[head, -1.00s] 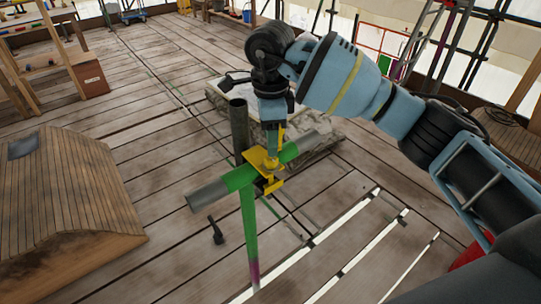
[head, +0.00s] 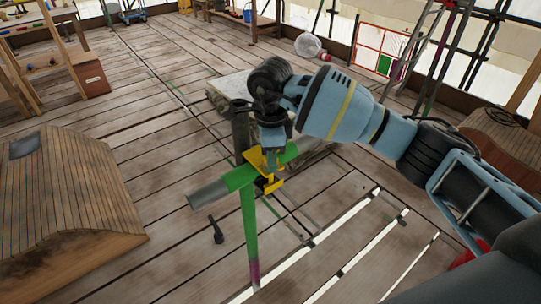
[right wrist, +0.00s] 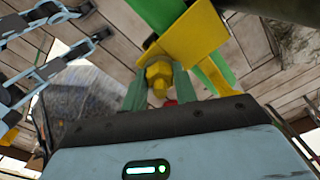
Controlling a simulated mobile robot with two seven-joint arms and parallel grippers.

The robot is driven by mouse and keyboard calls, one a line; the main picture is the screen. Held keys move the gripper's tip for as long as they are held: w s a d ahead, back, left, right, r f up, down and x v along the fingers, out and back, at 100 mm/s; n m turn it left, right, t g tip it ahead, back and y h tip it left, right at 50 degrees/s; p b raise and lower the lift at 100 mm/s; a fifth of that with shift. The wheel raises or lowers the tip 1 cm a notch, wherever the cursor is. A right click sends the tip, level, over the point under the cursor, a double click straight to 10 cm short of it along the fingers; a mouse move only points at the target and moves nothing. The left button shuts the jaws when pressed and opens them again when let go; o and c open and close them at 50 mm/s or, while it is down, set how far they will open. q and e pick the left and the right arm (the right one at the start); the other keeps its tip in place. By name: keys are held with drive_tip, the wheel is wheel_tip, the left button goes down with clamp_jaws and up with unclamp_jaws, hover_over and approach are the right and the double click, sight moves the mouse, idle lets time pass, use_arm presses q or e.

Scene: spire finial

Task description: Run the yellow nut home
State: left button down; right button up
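The yellow nut (right wrist: 158,75) shows in the right wrist view, on the yellow clamp (right wrist: 196,38). In the head view the clamp (head: 268,184) sits around the green tube (head: 240,178), where a grey pipe end (head: 208,194) sticks out to the left. My right gripper (head: 272,163) points down onto the clamp from above. In the right wrist view its fingers (right wrist: 159,84) stand close on both sides of the nut and appear to touch it. The gripper hides the nut in the head view. My left gripper is not in view.
A dark upright post (head: 240,132) stands just behind the clamp. A slab (head: 228,88) lies behind it. A green leg with a purple foot (head: 251,235) stands below. A wooden roof-like block (head: 62,195) is at the left. A dark tool (head: 215,230) lies on the planks.

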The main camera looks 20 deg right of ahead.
drive_tip(key=c, duration=0.4)
drive_tip(key=shift+o, duration=0.2)
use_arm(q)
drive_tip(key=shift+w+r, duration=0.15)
use_arm(e)
drive_tip(key=shift+r, duration=0.1)
drive_tip(key=m+p, duration=0.1)
drive_tip(key=m, duration=0.2)
drive_tip(key=shift+r+m+p, duration=0.2)
drive_tip(key=shift+m+p, duration=0.1)
drive_tip(key=shift+p, duration=0.05)
drive_tip(key=m+p, duration=0.1)
drive_tip(key=m, duration=0.2)
drive_tip(key=shift+f+m, duration=0.1)
drive_tip(key=shift+m, duration=0.2)
drive_tip(key=m, duration=0.3)
drive_tip(key=shift+f+m, duration=0.15)
drive_tip(key=shift+m, duration=0.15)
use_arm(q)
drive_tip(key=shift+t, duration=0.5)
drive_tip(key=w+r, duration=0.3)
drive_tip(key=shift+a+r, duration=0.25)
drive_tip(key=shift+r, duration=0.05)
use_arm(e)
drive_tip(key=m, duration=0.5)
drive_tip(key=shift+m, duration=0.3)
drive_tip(key=o, duration=1)
drive_tip(key=shift+c, duration=0.2)
